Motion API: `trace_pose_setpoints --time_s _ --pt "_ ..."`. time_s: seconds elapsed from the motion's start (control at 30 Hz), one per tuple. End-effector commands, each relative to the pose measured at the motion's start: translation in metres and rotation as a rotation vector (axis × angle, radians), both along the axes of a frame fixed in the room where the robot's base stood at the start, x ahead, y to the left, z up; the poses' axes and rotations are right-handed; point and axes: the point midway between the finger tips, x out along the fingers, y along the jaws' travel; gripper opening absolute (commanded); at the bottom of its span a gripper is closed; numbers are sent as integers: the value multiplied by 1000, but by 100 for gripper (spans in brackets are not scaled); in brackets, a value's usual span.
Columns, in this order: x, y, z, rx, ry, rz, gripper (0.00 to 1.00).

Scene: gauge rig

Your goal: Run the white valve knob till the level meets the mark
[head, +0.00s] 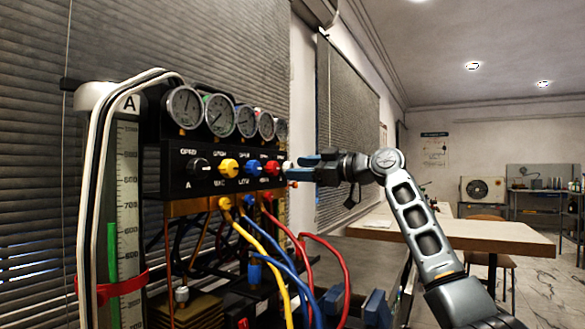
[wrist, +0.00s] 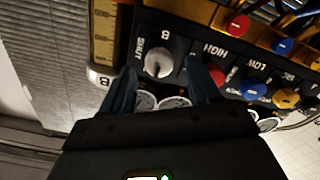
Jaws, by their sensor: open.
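The white valve knob (wrist: 158,62) shows in the wrist view on the black panel, by the letters B and SHUT. In the head view, the white knob (head: 287,166) is a small pale shape at the panel's far right end. My gripper (head: 304,168) is open beside that end. In the wrist view, my fingers (wrist: 162,68) stand on either side of the knob; I cannot tell whether they touch it. A tube marked B (wrist: 103,30) shows amber in the wrist view; its level and mark cannot be made out.
Red, blue, yellow and black knobs (head: 200,167) sit along the same panel, below several round gauges (head: 184,107). Tube A (head: 128,190) holds green liquid and has a red band. Coloured hoses (head: 328,250) hang below. A table (head: 450,232) stands at the right.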

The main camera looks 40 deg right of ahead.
Motion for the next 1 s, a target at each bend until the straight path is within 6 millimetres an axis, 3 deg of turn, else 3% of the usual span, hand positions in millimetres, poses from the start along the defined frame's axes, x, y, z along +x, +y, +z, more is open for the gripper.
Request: trace_pose_setpoints --time_s 0.2,0.53,1.0 --pt "21 8 0 1 1 0 61" --pt "25 9 0 0 1 0 61" --pt "25 9 0 0 1 0 17"
